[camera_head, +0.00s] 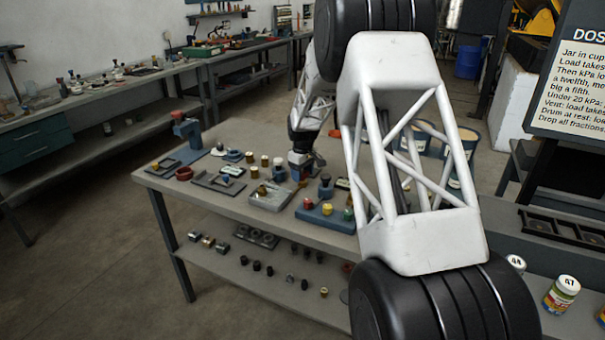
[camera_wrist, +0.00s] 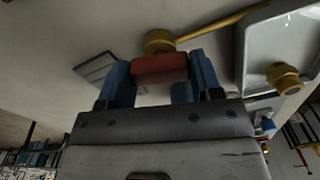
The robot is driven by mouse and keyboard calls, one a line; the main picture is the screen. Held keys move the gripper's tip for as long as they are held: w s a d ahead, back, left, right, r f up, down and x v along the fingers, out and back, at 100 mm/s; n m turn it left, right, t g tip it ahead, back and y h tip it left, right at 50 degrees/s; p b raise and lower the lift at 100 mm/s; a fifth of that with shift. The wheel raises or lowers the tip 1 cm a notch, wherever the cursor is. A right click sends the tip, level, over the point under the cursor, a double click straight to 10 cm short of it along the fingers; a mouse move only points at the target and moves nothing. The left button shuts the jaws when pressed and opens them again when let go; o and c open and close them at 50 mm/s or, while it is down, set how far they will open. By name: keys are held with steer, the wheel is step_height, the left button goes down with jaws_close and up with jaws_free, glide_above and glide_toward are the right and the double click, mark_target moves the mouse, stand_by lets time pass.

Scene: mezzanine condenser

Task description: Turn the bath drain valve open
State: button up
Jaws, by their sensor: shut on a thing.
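The bath drain valve shows in the wrist view as a round brass body (camera_wrist: 158,40) with a brass pipe (camera_wrist: 222,22) running off to the upper right. A red block (camera_wrist: 160,68), which looks like its handle, lies just in front of the brass body. My gripper (camera_wrist: 161,76) has its two blue fingers closed on either side of the red block. In the head view my gripper (camera_head: 299,166) is low over the workbench, partly behind my arm. The valve is too small and covered to make out there. I cannot tell how far it is turned.
In the wrist view a pale tray-like basin (camera_wrist: 292,38) with a brass fitting (camera_wrist: 285,78) is right of the valve.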

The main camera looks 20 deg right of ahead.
steer(key=shift+r+n, duration=0.1)
steer(key=shift+n, duration=1.3)
steer(key=o, duration=0.9)
steer(key=shift+r, duration=3.85)
